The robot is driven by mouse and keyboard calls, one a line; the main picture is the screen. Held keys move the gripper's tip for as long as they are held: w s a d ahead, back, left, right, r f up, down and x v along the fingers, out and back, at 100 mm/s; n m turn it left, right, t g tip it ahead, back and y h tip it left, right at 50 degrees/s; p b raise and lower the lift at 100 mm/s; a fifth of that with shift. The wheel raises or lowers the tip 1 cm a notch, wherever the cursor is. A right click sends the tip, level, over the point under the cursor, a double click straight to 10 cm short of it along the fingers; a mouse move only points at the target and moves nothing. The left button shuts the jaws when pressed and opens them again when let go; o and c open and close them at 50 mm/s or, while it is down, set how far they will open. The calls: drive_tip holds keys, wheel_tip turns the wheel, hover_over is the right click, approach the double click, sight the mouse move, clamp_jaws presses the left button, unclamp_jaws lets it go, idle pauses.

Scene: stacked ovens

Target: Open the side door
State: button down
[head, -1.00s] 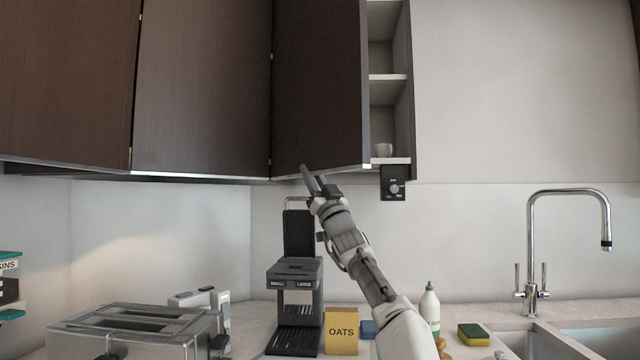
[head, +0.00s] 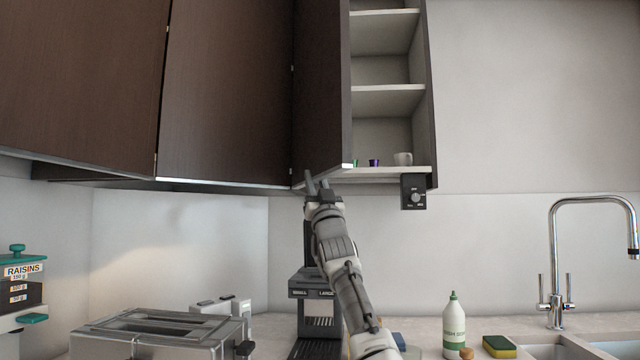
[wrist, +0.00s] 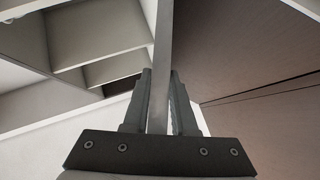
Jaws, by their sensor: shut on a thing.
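The side door (head: 318,90) is a dark wooden cabinet door, swung part way open, with the cabinet's white shelves (head: 385,100) showing to its right. My gripper (head: 316,182) is at the door's lower edge in the head view. In the wrist view the two fingers (wrist: 160,105) stand on either side of the pale door edge (wrist: 161,60), and they are shut on it. The door's dark face (wrist: 235,65) is on the right in the wrist view and the open shelves (wrist: 85,45) are on the left.
A white cup (head: 403,159) and small coloured capsules (head: 374,163) stand on the lowest shelf. A black dial box (head: 413,191) hangs below the cabinet. A coffee machine (head: 312,285), toaster (head: 150,335), bottle (head: 453,325) and sponge (head: 499,346) are on the counter below.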

drive_tip(key=shift+a+f, duration=0.1)
idle(0.5)
drive_tip(key=c, duration=0.7)
unclamp_jaws()
drive_tip(key=shift+s, duration=0.15)
